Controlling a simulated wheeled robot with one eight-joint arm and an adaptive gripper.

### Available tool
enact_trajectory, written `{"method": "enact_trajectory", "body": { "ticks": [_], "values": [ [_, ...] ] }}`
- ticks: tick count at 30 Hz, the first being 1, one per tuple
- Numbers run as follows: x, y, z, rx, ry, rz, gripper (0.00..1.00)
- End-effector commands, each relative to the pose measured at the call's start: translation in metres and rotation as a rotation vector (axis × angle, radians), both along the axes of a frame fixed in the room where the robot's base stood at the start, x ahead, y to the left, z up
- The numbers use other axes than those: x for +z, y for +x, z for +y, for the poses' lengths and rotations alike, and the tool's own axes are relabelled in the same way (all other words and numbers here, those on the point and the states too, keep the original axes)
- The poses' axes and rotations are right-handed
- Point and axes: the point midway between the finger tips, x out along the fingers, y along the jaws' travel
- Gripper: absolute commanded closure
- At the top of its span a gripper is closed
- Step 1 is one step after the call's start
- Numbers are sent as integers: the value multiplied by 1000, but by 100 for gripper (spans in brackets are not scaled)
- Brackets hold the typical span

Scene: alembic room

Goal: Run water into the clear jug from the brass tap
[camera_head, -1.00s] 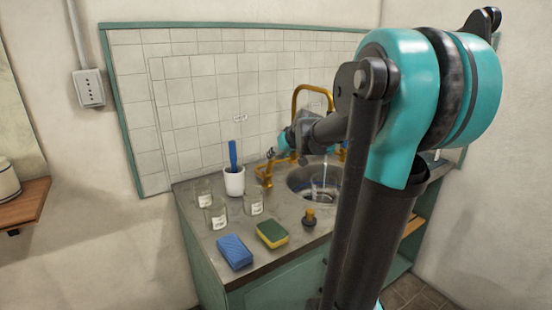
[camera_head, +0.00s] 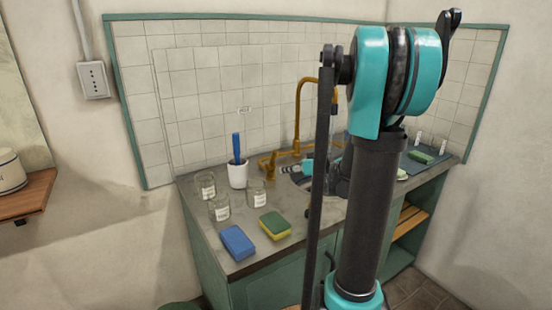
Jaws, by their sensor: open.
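The brass tap (camera_head: 298,112) rises behind the sink with a tall curved spout. My gripper (camera_head: 284,169) is small in the picture, low beside the tap's base over the back of the counter. It is open; I cannot tell whether it touches the tap. My own arm hides most of the sink (camera_head: 306,186). The clear jug cannot be made out now, as my arm stands in front of the basin.
On the counter (camera_head: 195,212) stand several labelled glass jars (camera_head: 220,208), a white cup (camera_head: 238,176) with a blue-handled brush, a blue sponge (camera_head: 238,243) and a yellow-green sponge (camera_head: 275,226). A dark mat with a green item (camera_head: 421,157) lies at the right. A tiled wall bounds the back.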

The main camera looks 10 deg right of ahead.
Motion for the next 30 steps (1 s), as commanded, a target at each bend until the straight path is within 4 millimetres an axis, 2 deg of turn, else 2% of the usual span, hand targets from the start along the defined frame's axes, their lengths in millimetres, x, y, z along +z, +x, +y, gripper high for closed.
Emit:
{"method": "enact_trajectory", "body": {
  "ticks": [4,9,16,23,30],
  "values": [
    [-6,-19,-17,43,37,-174,58],
    [2,-45,-30,64,49,-376,58],
    [14,-63,-37,64,43,-514,58],
    [14,-48,-26,68,43,-521,58],
    [14,-13,-2,69,43,-520,58]
  ]
}}
